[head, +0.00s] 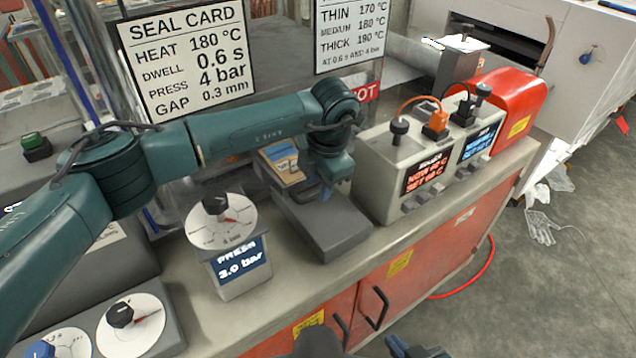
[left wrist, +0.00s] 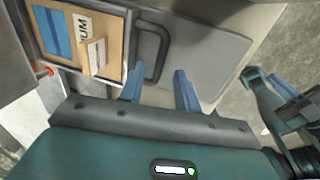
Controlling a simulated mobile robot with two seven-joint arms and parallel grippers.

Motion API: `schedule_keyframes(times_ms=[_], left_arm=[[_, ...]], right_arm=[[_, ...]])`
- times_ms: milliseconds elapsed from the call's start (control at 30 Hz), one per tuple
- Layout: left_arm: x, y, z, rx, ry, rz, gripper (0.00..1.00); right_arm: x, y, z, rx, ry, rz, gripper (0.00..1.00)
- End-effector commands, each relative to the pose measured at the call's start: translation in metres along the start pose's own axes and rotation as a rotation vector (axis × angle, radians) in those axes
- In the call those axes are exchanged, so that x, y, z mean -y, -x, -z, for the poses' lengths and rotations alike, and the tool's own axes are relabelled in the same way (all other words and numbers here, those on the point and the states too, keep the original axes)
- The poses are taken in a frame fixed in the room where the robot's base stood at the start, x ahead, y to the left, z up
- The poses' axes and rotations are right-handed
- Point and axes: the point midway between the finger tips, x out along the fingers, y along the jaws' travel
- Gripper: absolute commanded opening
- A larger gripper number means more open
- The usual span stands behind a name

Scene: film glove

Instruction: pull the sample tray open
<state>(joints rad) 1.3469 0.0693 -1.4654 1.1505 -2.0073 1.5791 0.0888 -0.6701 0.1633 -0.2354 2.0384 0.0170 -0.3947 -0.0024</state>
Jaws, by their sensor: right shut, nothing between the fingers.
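The sample tray (left wrist: 118,62) shows in the left wrist view, holding a tan insert with a blue card and a small pale block. Its dark loop handle (left wrist: 163,50) sticks out from the side over a grey surface. My right gripper (head: 415,348) is at the bottom edge, shut and empty.
A grey base block (head: 335,228) extends toward the bench front. The press dial box (head: 240,270) stands left of it and the controller box (head: 400,185) right. Red cabinet doors (head: 430,255) with dark handles lie below the bench edge. The floor at right is mostly open.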

Motion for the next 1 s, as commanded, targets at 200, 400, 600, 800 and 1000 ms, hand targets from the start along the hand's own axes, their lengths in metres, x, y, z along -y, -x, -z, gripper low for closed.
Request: schedule_keyframes(times_ms=[200, 400, 600, 800, 1000], left_arm=[[0.0, -0.019, -0.001, 0.001, 0.001, 0.001, 0.33], [0.0, -0.022, -0.001, 0.002, 0.0, 0.0, 0.33], [0.0, -0.022, -0.001, 0.002, 0.0, 0.001, 0.25], [0.0, -0.021, -0.001, 0.002, 0.0, 0.001, 0.09], [0.0, -0.021, -0.001, 0.002, 0.0, 0.001, 0.0]], right_arm=[[-0.004, 0.0, 0.005, -0.005, -0.003, -0.011, 0.0], [-0.004, -0.001, 0.007, -0.009, -0.004, -0.012, 0.0], [-0.004, -0.001, 0.007, -0.008, -0.004, -0.011, 0.0], [-0.002, -0.001, 0.006, -0.007, -0.005, -0.007, 0.0], [0.0, 0.0, 0.003, -0.001, -0.007, -0.005, 0.0]])
